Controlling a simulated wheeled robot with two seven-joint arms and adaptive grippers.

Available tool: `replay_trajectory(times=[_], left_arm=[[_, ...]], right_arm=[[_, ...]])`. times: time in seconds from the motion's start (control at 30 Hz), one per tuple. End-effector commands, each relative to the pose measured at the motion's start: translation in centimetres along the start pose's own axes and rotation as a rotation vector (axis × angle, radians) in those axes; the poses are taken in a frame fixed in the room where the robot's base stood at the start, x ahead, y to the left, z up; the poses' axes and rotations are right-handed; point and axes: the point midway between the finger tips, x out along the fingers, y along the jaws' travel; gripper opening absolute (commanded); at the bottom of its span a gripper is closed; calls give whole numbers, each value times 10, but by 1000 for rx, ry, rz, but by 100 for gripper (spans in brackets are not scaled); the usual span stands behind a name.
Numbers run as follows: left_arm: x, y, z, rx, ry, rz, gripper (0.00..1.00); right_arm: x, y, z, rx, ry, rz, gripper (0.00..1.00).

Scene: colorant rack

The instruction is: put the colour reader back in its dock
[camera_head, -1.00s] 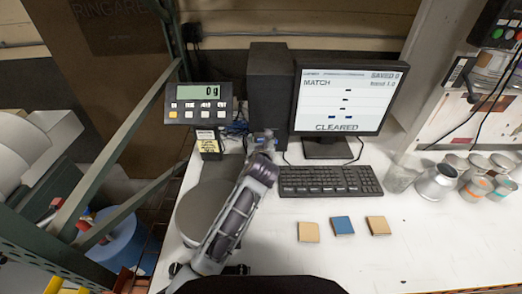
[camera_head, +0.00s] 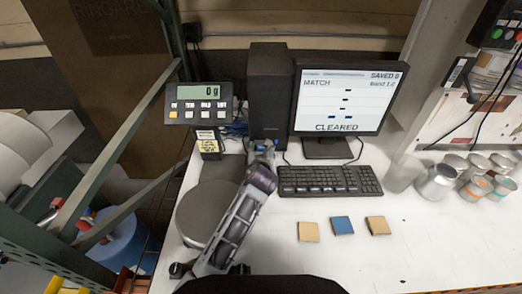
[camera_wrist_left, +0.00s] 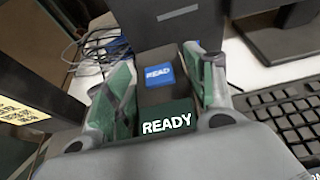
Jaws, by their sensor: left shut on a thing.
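The colour reader (camera_wrist_left: 150,97) is a dark block with a blue READ button and a READY display, seen in the left wrist view. My left gripper (camera_wrist_left: 160,85) is shut on it, one finger along each side. In the head view the left gripper (camera_head: 264,148) is at the foot of the black computer tower, left of the keyboard. Only a small bluish part of the reader shows there. I cannot make out the dock apart from the dark shapes around the reader, nor tell whether the reader touches it. My right gripper is not in view.
The monitor (camera_head: 340,98) shows MATCH and CLEARED. The keyboard (camera_head: 330,181) is close to the right of the gripper, the computer tower (camera_head: 270,85) behind it, with cables alongside. The scale (camera_head: 198,213) is left. Three colour chips (camera_head: 342,225) and several cans (camera_head: 438,182) lie right.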

Motion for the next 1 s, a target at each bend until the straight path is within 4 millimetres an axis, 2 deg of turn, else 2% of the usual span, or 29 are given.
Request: replay_trajectory(times=[0.23,0.27,0.4,0.87,1.0], left_arm=[[0,0,1,0,-4,-1,2],[0,0,-1,0,0,0,57],[0,0,-1,0,0,0,75],[0,0,0,-1,0,0,76],[-6,0,0,1,1,0,76]], right_arm=[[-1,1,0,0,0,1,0],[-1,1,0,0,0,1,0],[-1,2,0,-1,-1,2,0],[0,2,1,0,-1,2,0],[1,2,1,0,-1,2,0]])
